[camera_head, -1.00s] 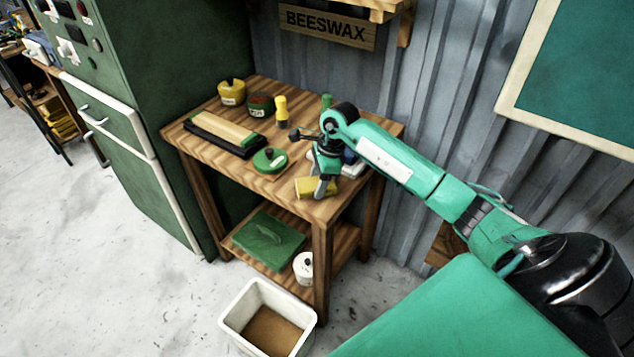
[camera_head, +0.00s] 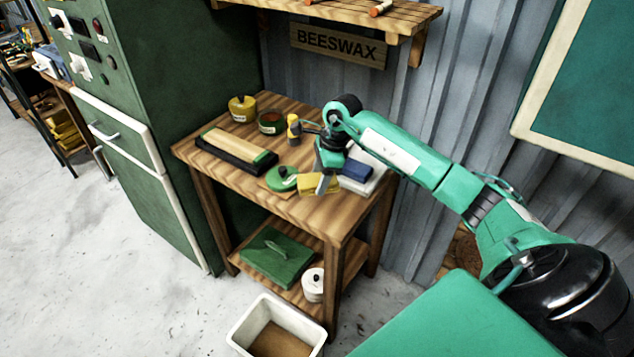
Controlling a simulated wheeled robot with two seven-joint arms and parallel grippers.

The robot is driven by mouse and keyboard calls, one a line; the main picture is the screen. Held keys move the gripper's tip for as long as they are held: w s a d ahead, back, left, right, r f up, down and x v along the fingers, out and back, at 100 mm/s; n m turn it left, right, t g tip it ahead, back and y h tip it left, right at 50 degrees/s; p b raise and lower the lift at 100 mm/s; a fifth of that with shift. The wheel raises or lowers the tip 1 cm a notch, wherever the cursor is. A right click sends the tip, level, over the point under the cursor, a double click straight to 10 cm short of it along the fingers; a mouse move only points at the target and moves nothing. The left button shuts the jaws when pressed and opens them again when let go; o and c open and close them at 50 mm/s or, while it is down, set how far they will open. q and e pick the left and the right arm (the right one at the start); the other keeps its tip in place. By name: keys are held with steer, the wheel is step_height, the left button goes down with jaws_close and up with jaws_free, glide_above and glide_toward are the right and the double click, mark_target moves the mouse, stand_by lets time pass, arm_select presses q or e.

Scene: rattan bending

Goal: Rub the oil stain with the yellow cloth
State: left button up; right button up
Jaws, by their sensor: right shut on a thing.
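The yellow cloth (camera_head: 310,184) is a folded pad near the front right of the wooden table's top. My right gripper (camera_head: 322,184) reaches down from the right and is shut on the cloth, at or just above the wood; contact is hard to tell. No clear oil stain shows. A flat brown patch (camera_head: 268,187) lies partly under the green round lid (camera_head: 283,178), just left of the cloth; I cannot tell if it is the stain. My left gripper is not in view.
On the table (camera_head: 225,170) stand a black tray with a pale block (camera_head: 238,147), yellow and dark pots, and a yellow-headed tool (camera_head: 293,130). A white tray with a blue item (camera_head: 357,169) lies right of my gripper. A white bin (camera_head: 240,325) stands on the floor.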

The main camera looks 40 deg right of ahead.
steer(key=shift+r, duration=0.9)
steer(key=shift+r+p, duration=0.2)
steer(key=shift+p, duration=0.1)
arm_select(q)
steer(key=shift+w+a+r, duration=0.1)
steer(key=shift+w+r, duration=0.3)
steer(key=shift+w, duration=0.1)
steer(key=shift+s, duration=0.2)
